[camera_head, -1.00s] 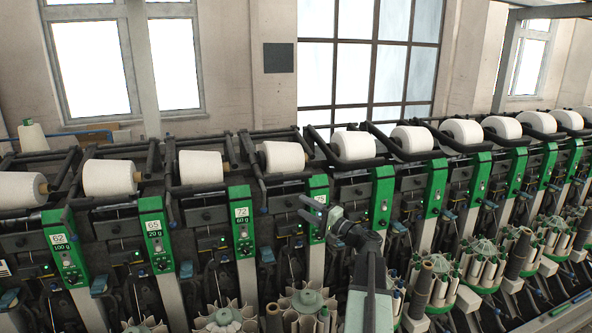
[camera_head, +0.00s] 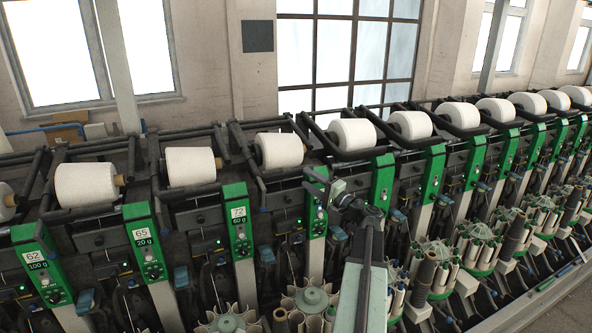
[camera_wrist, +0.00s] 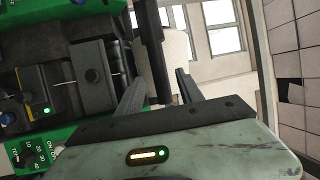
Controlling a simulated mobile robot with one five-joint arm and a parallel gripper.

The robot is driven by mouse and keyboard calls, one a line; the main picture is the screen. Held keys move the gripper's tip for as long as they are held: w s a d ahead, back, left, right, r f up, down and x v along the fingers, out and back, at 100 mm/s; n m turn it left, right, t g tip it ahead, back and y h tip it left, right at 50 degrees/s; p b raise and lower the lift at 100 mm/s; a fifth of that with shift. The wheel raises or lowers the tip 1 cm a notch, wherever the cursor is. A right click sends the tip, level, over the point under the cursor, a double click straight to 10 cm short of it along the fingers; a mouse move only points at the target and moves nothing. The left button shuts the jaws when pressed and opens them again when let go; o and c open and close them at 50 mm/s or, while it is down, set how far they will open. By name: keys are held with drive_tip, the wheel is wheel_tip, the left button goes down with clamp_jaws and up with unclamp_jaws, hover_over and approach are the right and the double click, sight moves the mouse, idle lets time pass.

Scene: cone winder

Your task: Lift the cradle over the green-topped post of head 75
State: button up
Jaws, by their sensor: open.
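The green-topped post (camera_head: 316,219) just right of the post marked 72 stands behind my gripper. Its number plate is not readable, so I cannot confirm that it is head 75. My gripper (camera_head: 312,184) is open, in front of that post's upper part. Dark cradle bars (camera_head: 343,156) with a white cone (camera_head: 352,134) lie above and right of it. In the wrist view, my gripper (camera_wrist: 160,76) shows its two fingers apart, with a dark bar (camera_wrist: 153,50) beyond and between them. I cannot tell whether they touch it. A white cone (camera_wrist: 176,46) is behind the bar.
Posts marked 62 (camera_head: 42,265), 65 (camera_head: 146,245) and 72 (camera_head: 240,222) stand to the left. More green posts and cones run off to the right. Fluted bobbin holders (camera_head: 310,299) sit low in front. A green panel with a dial (camera_wrist: 28,156) is close beside my gripper.

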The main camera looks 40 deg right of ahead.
sight(299, 173)
drive_tip(key=w, duration=0.4)
drive_tip(key=w+r+p, duration=0.1)
drive_tip(key=w, duration=0.1)
drive_tip(key=shift+w, duration=0.35)
clamp_jaws()
drive_tip(key=shift+s, duration=0.1)
idle(0.9)
